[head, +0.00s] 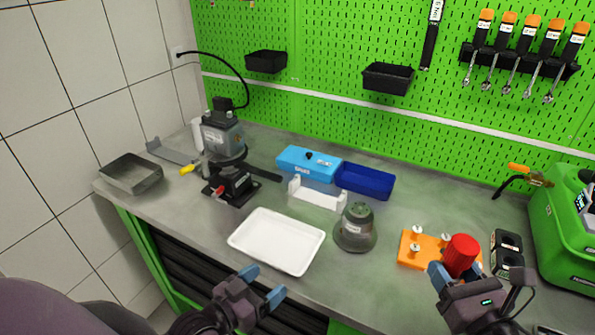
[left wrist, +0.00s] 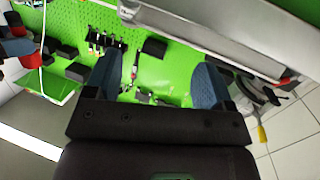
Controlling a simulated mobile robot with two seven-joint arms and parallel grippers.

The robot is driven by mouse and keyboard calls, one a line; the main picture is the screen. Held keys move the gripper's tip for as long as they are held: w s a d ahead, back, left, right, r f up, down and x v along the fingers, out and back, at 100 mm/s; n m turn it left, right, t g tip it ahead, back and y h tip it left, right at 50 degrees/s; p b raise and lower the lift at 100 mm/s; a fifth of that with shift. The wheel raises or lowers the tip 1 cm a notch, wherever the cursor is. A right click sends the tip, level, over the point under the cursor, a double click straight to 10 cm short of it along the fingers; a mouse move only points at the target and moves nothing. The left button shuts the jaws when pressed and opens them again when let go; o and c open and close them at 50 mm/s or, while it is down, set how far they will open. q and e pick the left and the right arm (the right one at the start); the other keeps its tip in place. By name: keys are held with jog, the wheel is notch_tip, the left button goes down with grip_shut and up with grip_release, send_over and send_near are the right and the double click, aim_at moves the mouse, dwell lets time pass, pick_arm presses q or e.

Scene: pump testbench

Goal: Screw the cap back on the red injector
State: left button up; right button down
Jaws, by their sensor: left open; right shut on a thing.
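A red cylinder (head: 461,254) stands out at the right in the head view, at the orange block (head: 412,250). My right gripper (head: 447,270) is shut on it; only one blue finger shows clearly. I cannot tell whether this cylinder is the injector or its cap, or whether it touches the block. Several white-topped pegs stand on the block. My left gripper (head: 263,284) is open and empty near the bench's front edge, below the white tray (head: 277,240). Its two spread fingers also show in the left wrist view (left wrist: 157,80), with nothing between them.
A grey bell-shaped part (head: 355,230) stands between the tray and the orange block. A white stand (head: 317,195), light blue box (head: 308,163) and dark blue bin (head: 365,181) lie behind. The pump (head: 224,137) and a metal tray (head: 131,174) are left; a green case (head: 562,235) is right.

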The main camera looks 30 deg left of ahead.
pick_arm(q)
jog(key=s+a+f+g+y, duration=0.1)
jog(key=s+f+g+y, duration=0.2)
jog(key=f, duration=0.7)
jog(key=shift+s+a+f+g+y, duration=0.15)
jog(key=shift+s+f+g+y, duration=0.35)
jog(key=shift+s, duration=0.4)
jog(key=shift+r, duration=0.15)
pick_arm(e)
jog(key=shift+r, duration=0.1)
